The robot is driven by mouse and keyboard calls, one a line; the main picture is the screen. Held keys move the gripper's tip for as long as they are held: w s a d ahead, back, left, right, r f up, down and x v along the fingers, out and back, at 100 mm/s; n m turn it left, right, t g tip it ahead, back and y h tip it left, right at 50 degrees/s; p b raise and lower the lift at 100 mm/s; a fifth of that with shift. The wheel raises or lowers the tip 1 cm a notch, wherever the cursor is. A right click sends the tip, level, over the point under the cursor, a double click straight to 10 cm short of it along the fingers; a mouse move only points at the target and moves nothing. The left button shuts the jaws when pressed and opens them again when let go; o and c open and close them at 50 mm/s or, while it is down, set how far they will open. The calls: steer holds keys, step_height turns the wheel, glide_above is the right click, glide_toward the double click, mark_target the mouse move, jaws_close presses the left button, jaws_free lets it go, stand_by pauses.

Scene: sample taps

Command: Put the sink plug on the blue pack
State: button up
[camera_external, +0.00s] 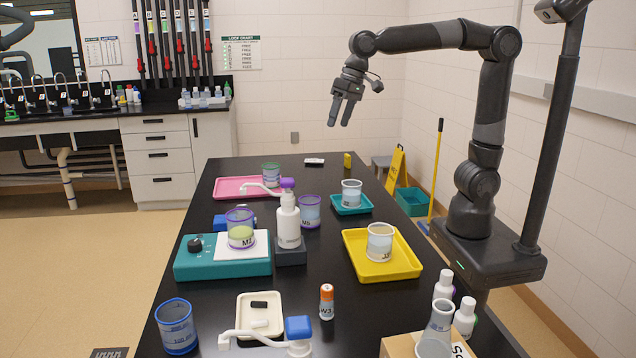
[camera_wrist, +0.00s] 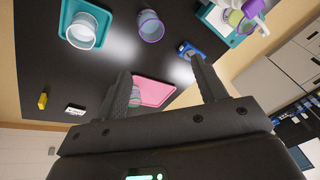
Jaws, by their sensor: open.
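My gripper (camera_external: 340,122) is raised above the far part of the black table, open and empty, pointing down. In the wrist view its fingers (camera_wrist: 160,68) stand wide apart with nothing between them. A blue pack (camera_external: 220,222) lies behind the teal device at the table's left side, partly hidden. It also shows in the wrist view (camera_wrist: 190,50), beyond the right fingertip. I cannot tell for certain which thing is the sink plug. A small black piece (camera_external: 259,304) lies in the cream tray, and a small white-and-dark item (camera_external: 314,161) lies at the far end.
A pink tray (camera_external: 230,194), a teal tray (camera_external: 338,211) and a yellow tray (camera_external: 404,274) hold beakers or stand near them. A white pump bottle (camera_external: 287,225) stands mid-table. A yellow block (camera_external: 347,160) is at the far edge. The far right table surface is mostly clear.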

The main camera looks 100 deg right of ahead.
steer(key=s+a+f+n+t, duration=0.1)
steer(key=s+f+n, duration=0.3)
steer(key=s, duration=0.6)
steer(key=s+a+f+n+t, duration=0.1)
steer(key=s+f+n, duration=0.3)
steer(key=s, duration=0.7)
steer(key=shift+s+f, duration=0.15)
steer(key=shift+f, duration=0.4)
